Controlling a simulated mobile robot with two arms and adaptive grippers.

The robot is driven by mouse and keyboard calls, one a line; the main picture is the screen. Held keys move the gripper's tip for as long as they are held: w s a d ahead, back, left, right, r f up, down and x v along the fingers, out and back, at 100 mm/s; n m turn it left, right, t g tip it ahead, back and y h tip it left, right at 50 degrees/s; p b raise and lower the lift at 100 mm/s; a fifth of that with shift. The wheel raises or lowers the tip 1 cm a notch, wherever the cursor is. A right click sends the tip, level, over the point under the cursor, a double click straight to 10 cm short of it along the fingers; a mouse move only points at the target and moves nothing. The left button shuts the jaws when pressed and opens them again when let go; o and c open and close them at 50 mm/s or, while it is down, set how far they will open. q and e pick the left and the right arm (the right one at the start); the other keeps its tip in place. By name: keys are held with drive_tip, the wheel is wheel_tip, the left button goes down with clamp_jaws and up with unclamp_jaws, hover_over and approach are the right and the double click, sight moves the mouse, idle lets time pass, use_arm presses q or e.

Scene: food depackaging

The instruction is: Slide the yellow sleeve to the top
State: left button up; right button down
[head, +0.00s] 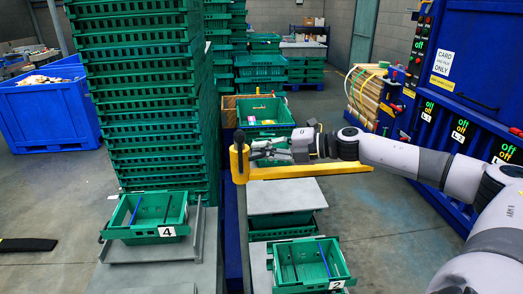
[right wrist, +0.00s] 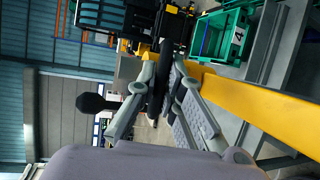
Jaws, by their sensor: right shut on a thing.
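The yellow sleeve (head: 236,163) is around a thin upright pole (head: 243,225), close below the black knob (head: 239,137) at the pole's top. A long yellow bar (head: 320,171) sticks out from the sleeve to the right. My right gripper (head: 254,150) reaches in from the right and is shut at the sleeve's upper part. My left gripper is not in view.
Tall stacks of green crates (head: 135,90) stand left of the pole. Open green crates marked 4 (head: 150,232) and 2 (head: 312,284) stand low on either side. A blue bin (head: 45,125) is far left. A blue machine (head: 475,60) stands at right.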

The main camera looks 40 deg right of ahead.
drive_tip(key=c, duration=1.8)
unclamp_jaws()
drive_tip(key=shift+r, duration=0.45)
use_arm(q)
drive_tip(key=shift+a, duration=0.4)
use_arm(e)
drive_tip(key=shift+o, duration=0.6)
drive_tip(key=shift+f, duration=0.15)
drive_tip(key=shift+v, duration=1.8)
drive_tip(key=v, duration=0.8)
drive_tip(key=shift+s, duration=0.2)
drive_tip(key=shift+d, duration=0.1)
